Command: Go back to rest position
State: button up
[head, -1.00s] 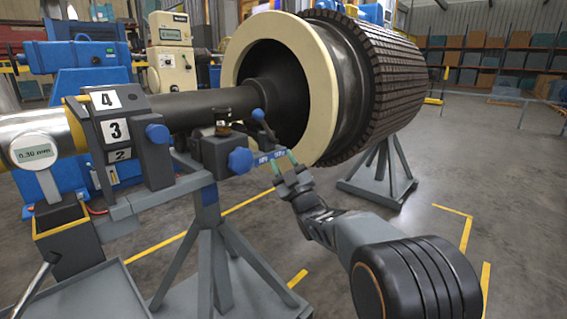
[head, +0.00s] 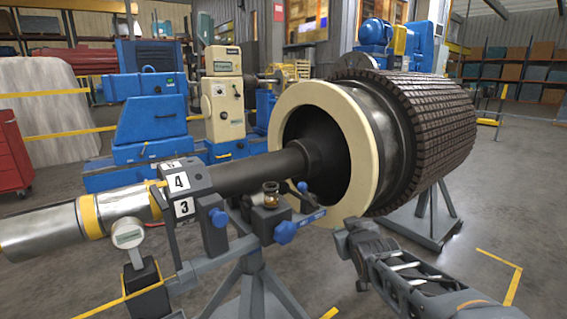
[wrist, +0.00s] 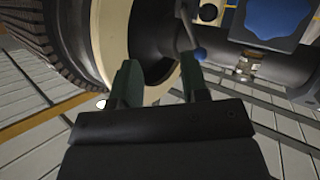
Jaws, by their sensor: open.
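My gripper (head: 352,232) is at the lower middle of the head view, in front of the lower rim of the cream ring (head: 365,130) on the rotor (head: 440,115). Its fingertips are hard to make out there. In the wrist view my gripper (wrist: 158,82) shows two dark green fingers apart, with nothing between them. The cream ring (wrist: 110,35) and dark shaft lie beyond the fingers. My arm reaches in from the lower right of the head view.
A stand with numbered blocks (head: 180,195), blue knobs (head: 285,232) and a dial gauge (head: 128,234) carries the shaft at left. The rotor stand (head: 430,220) is at right. Blue machines (head: 150,115) and a red cabinet (head: 12,158) are behind. Floor at right is open.

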jog(key=s+r+m+g+p, duration=0.1)
jog(key=s+g+p, duration=0.4)
jog(key=s, duration=0.5)
jog(key=s+r+m+g+p, duration=0.2)
jog(key=s+r+g+p, duration=0.2)
jog(key=s+p, duration=0.4)
jog(key=s+g, duration=0.1)
jog(key=s, duration=0.2)
jog(key=shift+r, duration=0.35)
jog(key=shift+a, duration=0.1)
dwell(0.4)
